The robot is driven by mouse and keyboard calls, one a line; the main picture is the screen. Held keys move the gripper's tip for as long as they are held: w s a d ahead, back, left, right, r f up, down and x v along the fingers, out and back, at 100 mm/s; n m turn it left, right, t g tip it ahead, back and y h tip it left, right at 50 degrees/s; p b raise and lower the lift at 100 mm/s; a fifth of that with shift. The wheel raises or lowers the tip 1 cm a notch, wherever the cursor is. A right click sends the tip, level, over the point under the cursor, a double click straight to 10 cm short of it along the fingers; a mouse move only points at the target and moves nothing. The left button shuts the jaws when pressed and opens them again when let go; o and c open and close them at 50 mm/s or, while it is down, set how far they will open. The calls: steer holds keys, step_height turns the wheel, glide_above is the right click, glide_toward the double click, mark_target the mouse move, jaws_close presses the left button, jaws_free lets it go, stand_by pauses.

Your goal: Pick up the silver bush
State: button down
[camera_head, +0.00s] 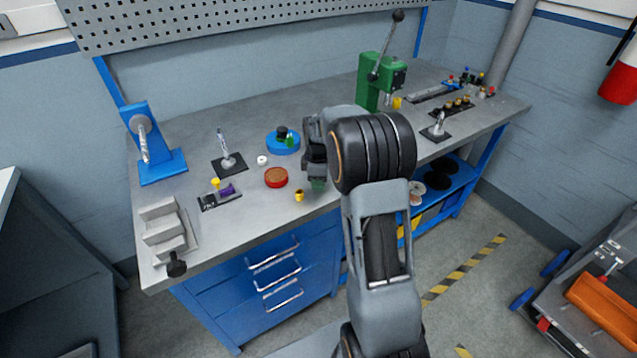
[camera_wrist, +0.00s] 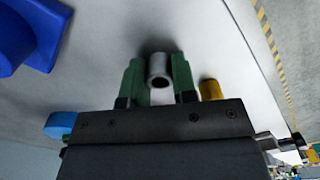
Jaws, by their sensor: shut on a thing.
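The silver bush (camera_wrist: 159,66) is a short hollow cylinder in the wrist view, its round open end facing the camera. My gripper (camera_wrist: 157,78) has its green fingers closed on both sides of it. In the head view my gripper (camera_head: 318,184) is low over the front part of the bench, and the bush is hidden there by the gripper and arm. I cannot tell whether the bush touches the bench. A brass-coloured bush (camera_wrist: 211,89) stands just right of the fingers in the wrist view; a similar one (camera_head: 299,195) is left of my gripper in the head view.
On the grey bench, a red round tray (camera_head: 276,183), a blue round holder (camera_head: 273,145) and a small white ring (camera_head: 262,160) lie left of my gripper. A green press (camera_head: 370,85) stands behind. A blue stand (camera_head: 163,167) is at far left.

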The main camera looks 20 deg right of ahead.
steer(key=shift+r, duration=0.15)
steer(key=shift+r, duration=0.3)
step_height(320, 180, up, 2)
steer(key=s+a+r+b, duration=0.2)
steer(key=s+a+r, duration=0.8)
stand_by(0.3)
